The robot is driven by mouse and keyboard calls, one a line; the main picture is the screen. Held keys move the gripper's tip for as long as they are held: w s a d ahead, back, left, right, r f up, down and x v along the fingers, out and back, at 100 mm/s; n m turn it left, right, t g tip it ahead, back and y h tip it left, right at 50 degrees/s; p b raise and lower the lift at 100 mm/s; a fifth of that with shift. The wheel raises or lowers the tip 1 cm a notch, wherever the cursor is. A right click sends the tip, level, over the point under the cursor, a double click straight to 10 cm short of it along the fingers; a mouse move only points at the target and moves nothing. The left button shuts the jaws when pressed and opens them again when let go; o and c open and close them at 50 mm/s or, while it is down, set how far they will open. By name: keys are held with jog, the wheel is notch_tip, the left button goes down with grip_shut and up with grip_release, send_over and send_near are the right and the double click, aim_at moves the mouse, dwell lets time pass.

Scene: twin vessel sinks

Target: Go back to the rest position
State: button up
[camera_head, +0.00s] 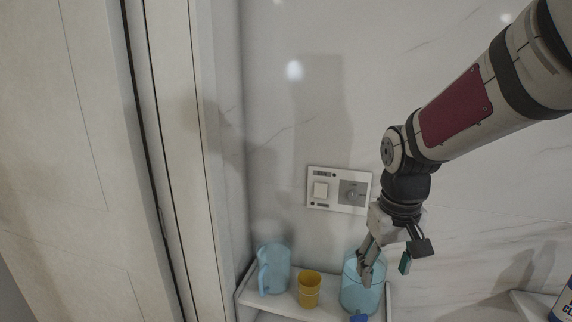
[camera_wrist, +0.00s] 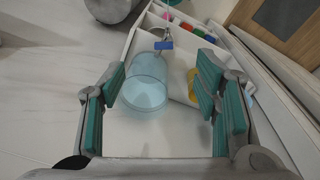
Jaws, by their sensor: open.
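My gripper (camera_head: 385,268) hangs from my arm near the wall, above the right part of a small white shelf (camera_head: 318,314). It is open and nothing shows in its grasp. In the wrist view its green-padded fingers (camera_wrist: 160,92) are spread wide. A clear blue container (camera_head: 361,296) stands on the shelf below it, and one finger overlaps it in the head view. In the wrist view this container (camera_wrist: 143,93) lies between and beyond the fingers; I cannot tell whether they touch it.
A blue mug with a handle (camera_head: 274,268) and a yellow cup (camera_head: 309,289) stand on the shelf to the left. A switch panel (camera_head: 339,190) is on the wall. A bottle (camera_head: 563,303) stands at the lower right. A pale door or cabinet panel (camera_head: 60,150) fills the left.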

jog(key=s+r+t, duration=0.1)
jog(key=s+r, duration=0.2)
jog(key=s, duration=0.6)
jog(key=s+r+m+t, duration=0.1)
jog(key=s+r, duration=0.3)
jog(key=s, duration=0.6)
jog(key=shift+s+t, duration=0.15)
jog(key=shift+t, duration=0.25)
